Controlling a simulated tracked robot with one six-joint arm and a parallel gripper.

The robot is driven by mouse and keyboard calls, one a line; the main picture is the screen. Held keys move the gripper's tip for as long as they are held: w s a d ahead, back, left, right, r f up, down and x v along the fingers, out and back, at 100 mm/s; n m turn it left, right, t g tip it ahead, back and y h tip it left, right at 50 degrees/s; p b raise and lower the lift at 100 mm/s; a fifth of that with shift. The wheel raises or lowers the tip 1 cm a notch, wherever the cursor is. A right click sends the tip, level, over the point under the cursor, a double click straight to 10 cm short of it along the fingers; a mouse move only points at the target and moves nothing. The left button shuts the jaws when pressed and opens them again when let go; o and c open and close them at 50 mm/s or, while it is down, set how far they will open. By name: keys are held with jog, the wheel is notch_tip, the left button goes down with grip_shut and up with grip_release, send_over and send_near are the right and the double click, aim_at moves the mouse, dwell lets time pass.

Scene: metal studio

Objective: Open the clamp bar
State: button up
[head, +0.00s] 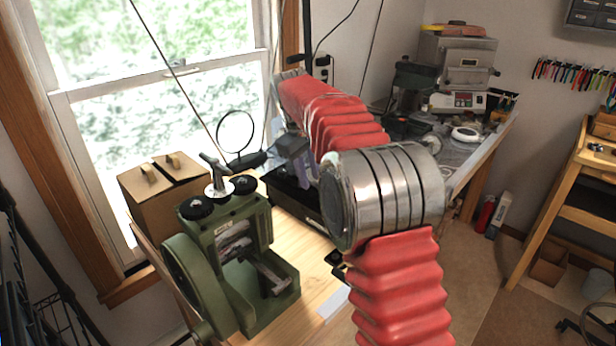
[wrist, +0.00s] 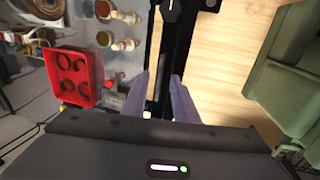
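A long black bench tool (head: 290,205) lies on the wooden bench, partly hidden behind my arm in the head view. In the wrist view its black bar (wrist: 178,45) runs up the picture, beyond and between my fingertips. This looks like the clamp bar, though the frames do not show clearly whether it is lifted. My gripper (wrist: 160,85) has two pale purple fingers spread apart, with a gap between them. In the head view my gripper (head: 297,158) is just above the black tool. I cannot tell whether the fingers touch the bar. Nothing is visibly held.
A green rolling mill (head: 235,250) stands left of the black tool, and its green body shows right in the wrist view (wrist: 292,75). A red tray (wrist: 72,78) and small corked jars (wrist: 125,44) sit on the grey surface left. Bare wood (wrist: 232,50) lies between bar and mill.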

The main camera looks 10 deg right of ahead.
jog(key=shift+f, duration=0.35)
jog(key=shift+c, duration=0.2)
grip_shut()
dwell(1.0)
